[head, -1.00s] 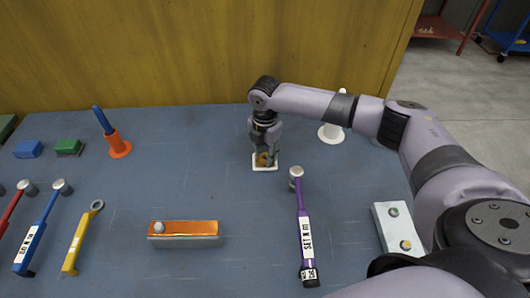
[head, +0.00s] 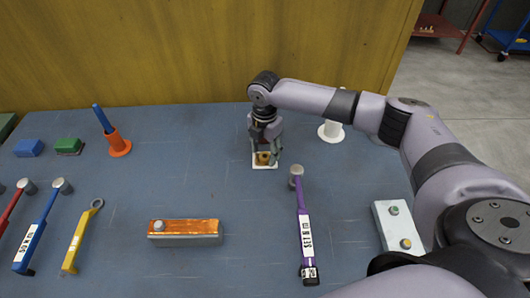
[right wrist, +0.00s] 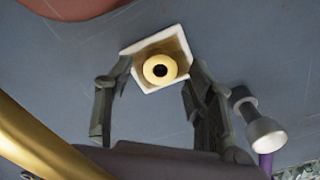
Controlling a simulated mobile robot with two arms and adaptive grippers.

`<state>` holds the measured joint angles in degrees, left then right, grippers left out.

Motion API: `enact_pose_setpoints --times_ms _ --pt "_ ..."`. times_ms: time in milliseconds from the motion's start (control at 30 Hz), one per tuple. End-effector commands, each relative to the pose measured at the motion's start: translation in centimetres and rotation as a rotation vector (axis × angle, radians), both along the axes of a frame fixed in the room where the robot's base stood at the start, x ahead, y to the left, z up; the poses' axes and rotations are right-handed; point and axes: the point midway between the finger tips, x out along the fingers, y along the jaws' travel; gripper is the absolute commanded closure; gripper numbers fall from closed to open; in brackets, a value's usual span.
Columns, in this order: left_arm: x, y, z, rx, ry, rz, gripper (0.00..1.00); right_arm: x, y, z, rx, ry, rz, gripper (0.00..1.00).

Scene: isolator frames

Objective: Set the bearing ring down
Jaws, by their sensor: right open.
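The bearing ring (right wrist: 160,69) is a brass-coloured ring with a dark hole. It lies in a small white square tray (right wrist: 135,48) on the blue table. In the head view the ring (head: 263,158) shows just below my right gripper (head: 265,150), and the tray's rim (head: 258,166) shows around it. My right gripper (right wrist: 150,105) is open in the right wrist view. Its two fingers stand apart on either side, and the ring touches neither finger. My left gripper is in neither view.
A purple-handled hammer (head: 303,225) lies right of the tray. A white post on a round base (head: 332,130) stands behind right. An orange-topped block (head: 185,228), a yellow wrench (head: 79,240) and an orange holder (head: 118,145) are to the left. A button box (head: 397,226) is near my arm.

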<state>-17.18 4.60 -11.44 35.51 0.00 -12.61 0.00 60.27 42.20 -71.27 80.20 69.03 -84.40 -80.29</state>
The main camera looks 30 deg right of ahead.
Motion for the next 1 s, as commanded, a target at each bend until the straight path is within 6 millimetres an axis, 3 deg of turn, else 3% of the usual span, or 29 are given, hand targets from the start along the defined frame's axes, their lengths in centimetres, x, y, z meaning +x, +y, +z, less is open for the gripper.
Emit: enact_pose_setpoints --times_ms 500,700,1000 --pt "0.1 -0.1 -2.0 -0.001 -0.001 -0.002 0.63 0.1 0.0 9.8 0.0 -0.003 0.0 0.5" --pt "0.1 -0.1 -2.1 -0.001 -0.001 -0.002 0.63 0.0 0.0 11.1 0.0 -0.001 0.0 0.5" --pt "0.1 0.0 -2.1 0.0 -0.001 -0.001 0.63 0.0 0.0 11.2 -0.001 0.0 0.0 0.5"
